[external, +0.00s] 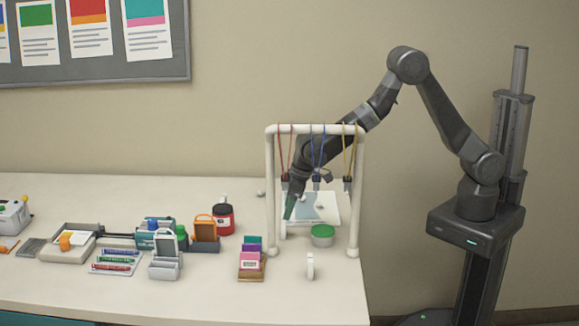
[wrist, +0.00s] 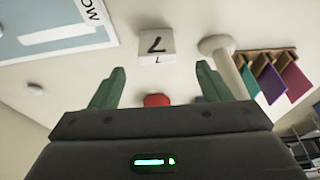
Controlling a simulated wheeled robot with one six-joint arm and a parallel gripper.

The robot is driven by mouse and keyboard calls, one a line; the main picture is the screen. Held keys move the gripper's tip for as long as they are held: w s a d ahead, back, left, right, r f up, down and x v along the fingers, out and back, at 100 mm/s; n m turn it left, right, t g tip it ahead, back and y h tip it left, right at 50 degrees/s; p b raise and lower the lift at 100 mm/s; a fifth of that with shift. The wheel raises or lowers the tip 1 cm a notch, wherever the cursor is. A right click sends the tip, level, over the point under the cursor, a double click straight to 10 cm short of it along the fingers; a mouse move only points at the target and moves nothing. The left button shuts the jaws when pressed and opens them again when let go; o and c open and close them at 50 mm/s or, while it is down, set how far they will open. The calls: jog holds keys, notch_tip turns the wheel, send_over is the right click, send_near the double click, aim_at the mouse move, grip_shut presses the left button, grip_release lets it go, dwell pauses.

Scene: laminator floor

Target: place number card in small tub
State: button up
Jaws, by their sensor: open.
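The number card (wrist: 155,46) is a small white block marked with a dark 7. It sits on the table ahead of my fingertips in the wrist view. In the external view, a white patch just below my gripper (external: 291,208) may be this card, mostly hidden. My gripper (wrist: 160,70) is open and empty, its green fingers apart. It points down inside the white hanging frame (external: 268,195), near the left leg. A small round tub (external: 322,235) with a green top stands to its right; I cannot tell whether the top is a lid.
The frame's leg (wrist: 230,68) is close beside the card. A wooden holder with coloured cards (external: 252,265) is to the front left. A printed sheet (external: 330,200) lies behind. Cords with clips (external: 317,170) hang around the arm. A small white upright object (external: 310,266) stands in front.

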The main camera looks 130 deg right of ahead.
aim_at(282, 226)
jog(key=b+x, duration=0.1)
jog(key=x, duration=0.7)
jog(key=shift+s+d+f+b, duration=0.1)
jog(key=shift+s+f+b, duration=0.05)
jog(key=shift+b, duration=0.15)
jog(key=c, duration=1.1)
